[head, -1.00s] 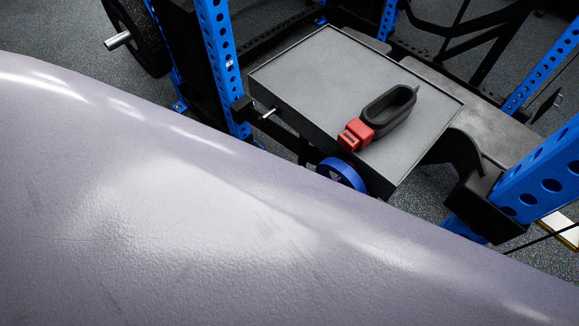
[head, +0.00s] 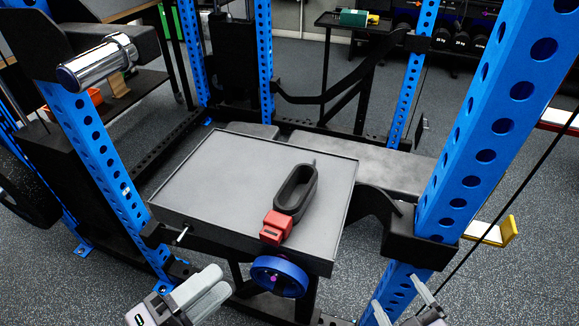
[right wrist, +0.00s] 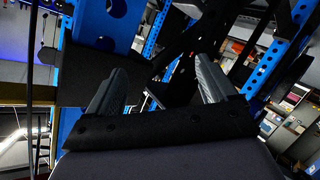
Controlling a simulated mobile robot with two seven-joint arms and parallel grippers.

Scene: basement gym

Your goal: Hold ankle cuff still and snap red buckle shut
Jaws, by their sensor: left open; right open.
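The black ankle cuff (head: 296,192) lies as an upright oval loop on the grey tray-like table (head: 205,185), near its front right side. The red buckle (head: 276,227) is at the cuff's near end, close to the table's front edge. I cannot tell from here whether its halves are joined. My left gripper (head: 212,284) is open and empty, in front of the table at lower left. My right gripper (head: 402,302) is open at the bottom right, apart from the cuff. In the right wrist view my right gripper (right wrist: 160,86) has nothing between its fingers.
Blue perforated rack posts stand at left (head: 100,165) and right (head: 470,150) of the table. A blue wheel (head: 279,276) sits below its front edge. A black bracket (head: 415,245) juts out on the right post. The table's left half is bare.

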